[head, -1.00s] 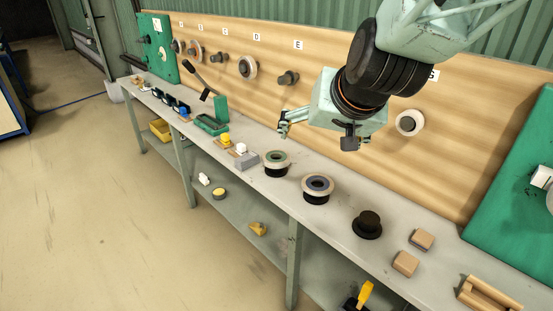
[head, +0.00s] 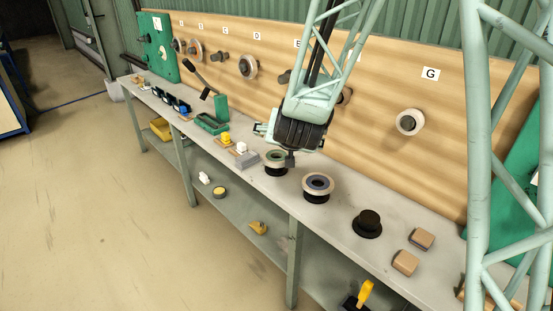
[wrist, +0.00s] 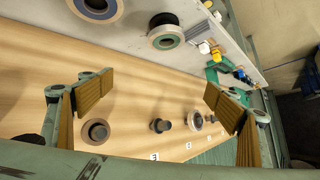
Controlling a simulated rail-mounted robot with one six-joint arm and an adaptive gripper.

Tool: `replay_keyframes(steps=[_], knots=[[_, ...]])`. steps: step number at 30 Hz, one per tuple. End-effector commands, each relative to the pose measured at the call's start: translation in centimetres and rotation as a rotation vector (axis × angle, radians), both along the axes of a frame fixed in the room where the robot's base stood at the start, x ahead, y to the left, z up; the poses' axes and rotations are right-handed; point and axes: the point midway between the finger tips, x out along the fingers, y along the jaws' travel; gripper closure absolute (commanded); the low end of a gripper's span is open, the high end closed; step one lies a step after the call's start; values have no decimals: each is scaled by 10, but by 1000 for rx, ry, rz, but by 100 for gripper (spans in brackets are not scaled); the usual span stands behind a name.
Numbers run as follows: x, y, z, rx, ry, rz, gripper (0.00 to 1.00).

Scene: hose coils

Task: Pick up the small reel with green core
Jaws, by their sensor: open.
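The small reel with green core (head: 276,163) lies flat on the bench, a pale ring around a green core and dark centre. In the wrist view the reel (wrist: 166,42) shows at the top middle, beyond the gap between the fingers. My gripper (wrist: 160,98) is open and empty, its two ribbed brown pads wide apart. In the head view my wrist hides most of the gripper, which is above the bench just behind and left of the reel. Nothing touches the reel. A larger reel with a blue core (head: 318,185) sits to its right.
A black flanged hub (head: 367,223) and tan blocks (head: 405,263) lie farther right. The wooden pegboard (head: 385,150) with pegs and reels rises close behind the bench.

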Motion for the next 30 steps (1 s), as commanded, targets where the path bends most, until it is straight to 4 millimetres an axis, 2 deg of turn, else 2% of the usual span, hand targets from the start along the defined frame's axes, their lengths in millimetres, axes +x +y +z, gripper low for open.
replay_keyframes(steps=[15,30], knots=[[42,29,-64,-57,-120,-67,17],[58,50,-123,-146,-252,-120,17]])
